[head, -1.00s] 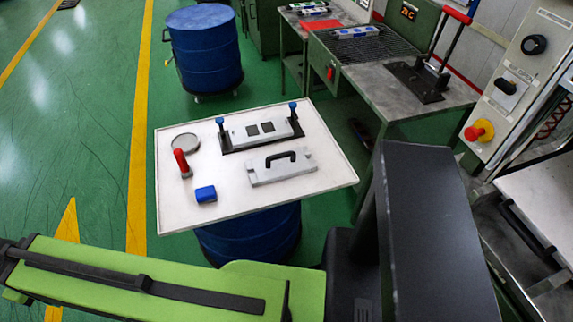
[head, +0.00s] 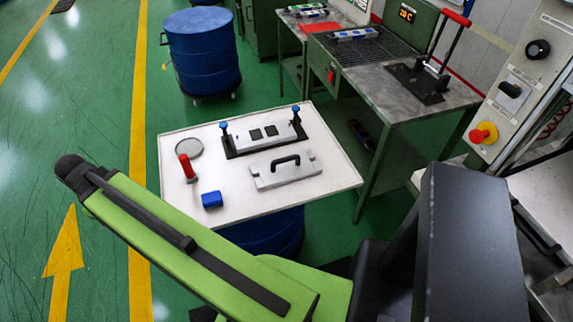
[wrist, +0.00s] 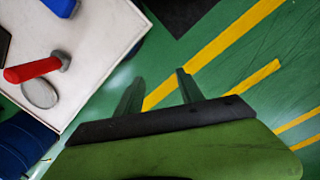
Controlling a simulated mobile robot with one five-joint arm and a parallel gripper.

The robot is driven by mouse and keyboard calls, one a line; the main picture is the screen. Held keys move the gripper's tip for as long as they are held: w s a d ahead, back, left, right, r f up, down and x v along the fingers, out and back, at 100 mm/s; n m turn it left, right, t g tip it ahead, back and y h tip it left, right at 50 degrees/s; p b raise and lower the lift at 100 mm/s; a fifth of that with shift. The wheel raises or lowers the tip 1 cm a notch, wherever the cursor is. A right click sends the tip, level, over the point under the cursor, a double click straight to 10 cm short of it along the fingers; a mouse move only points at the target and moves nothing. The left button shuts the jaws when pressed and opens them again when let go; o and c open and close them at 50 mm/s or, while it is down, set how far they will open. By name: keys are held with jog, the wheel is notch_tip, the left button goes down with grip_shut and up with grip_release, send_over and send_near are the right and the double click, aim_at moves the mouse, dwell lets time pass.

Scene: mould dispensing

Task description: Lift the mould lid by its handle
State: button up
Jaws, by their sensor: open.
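The mould lid (head: 272,177) is a grey plate with a black arched handle (head: 286,161). It lies flat on the white tray table (head: 240,204), in front of the mould base (head: 262,140), which has two dark squares and blue-topped posts. My gripper (wrist: 157,92) is open and empty in the wrist view, its two fingers apart above the green floor. It is off the table's edge, well away from the lid. The lid and its handle are not clearly visible in the wrist view. The gripper's fingers are not visible in the head view.
On the table are a red-handled tool (head: 187,168), a grey disc (head: 189,149) and a blue block (head: 212,199). A blue drum (head: 203,60) stands behind. A workbench with a lever press (head: 424,80) and a control panel (head: 515,80) stand at the right. Floor at left is clear.

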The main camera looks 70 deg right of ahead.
jog(key=s+d+r+n+g+h+p, duration=0.1)
jog(key=s+d+r, duration=0.15)
jog(key=d, duration=0.75)
jog(key=s+d+r+n+g+p, duration=0.1)
jog(key=s+d, duration=0.2)
jog(key=d, duration=0.7)
jog(key=n+g+p, duration=0.2)
jog(key=n+p, duration=0.1)
jog(key=n, duration=0.2)
send_near(285, 158)
jog(key=shift+y, duration=0.3)
jog(key=b+x, duration=0.2)
jog(key=b, duration=0.3)
jog(key=d+b+x, duration=0.1)
jog(key=b+x, duration=0.2)
jog(key=b, duration=0.3)
jog(key=shift+f, duration=0.3)
jog(key=shift+s+d+f+b, duration=0.1)
jog(key=shift+b, duration=0.25)
jog(key=b+x, duration=0.5)
jog(key=shift+a+f, duration=0.15)
jog(key=shift+a, duration=0.1)
jog(key=shift+c, duration=0.4)
grip_shut()
